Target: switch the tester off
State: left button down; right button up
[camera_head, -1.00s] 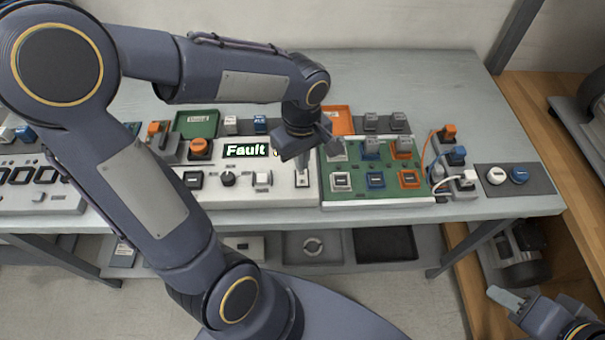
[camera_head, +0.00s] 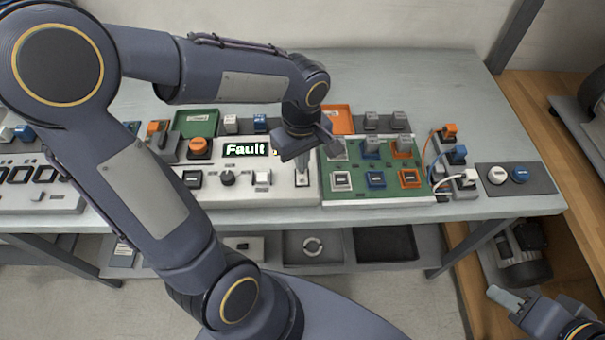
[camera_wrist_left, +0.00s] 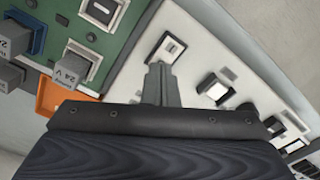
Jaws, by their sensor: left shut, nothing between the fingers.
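The tester is a white console (camera_head: 225,207) with a lit display reading "Fault" (camera_head: 246,149). A black knob (camera_head: 228,178) and square buttons sit below the display. At its right end is a rocker switch in a dark frame (camera_head: 303,181), seen in the left wrist view as a white rocker (camera_wrist_left: 168,48). My left gripper (camera_head: 302,168) is shut and empty, pointing down at this switch; its fingertips (camera_wrist_left: 160,68) appear right at the switch's edge, but I cannot tell whether they touch. My right gripper (camera_head: 505,296) is at the lower right, away from the table.
A green board (camera_head: 357,187) with several modules adjoins the console on the right. Plugs with cables (camera_head: 455,160) and a dark pad with two round buttons (camera_head: 537,182) lie beyond it. An orange tray (camera_head: 337,117) stands behind. The back of the table is clear.

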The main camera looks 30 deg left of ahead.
pick_arm(q)
jog(key=shift+f+b, duration=0.55)
jog(key=shift+f, duration=0.15)
jog(key=shift+r, duration=0.1)
jog(key=shift+r+p, duration=2.9)
jog(key=shift+r, duration=0.65)
jog(key=shift+f, duration=0.1)
jog(key=s+d+r+m+t+h, duration=0.1)
jog(key=s+r+m+t+h, duration=0.2)
jog(key=s+m, duration=0.7)
jog(key=s+r+t, duration=0.1)
jog(key=t, duration=0.1)
jog(key=shift+s+r+m+t+h, duration=0.3)
jog(key=shift+s+r+m+h, duration=0.1)
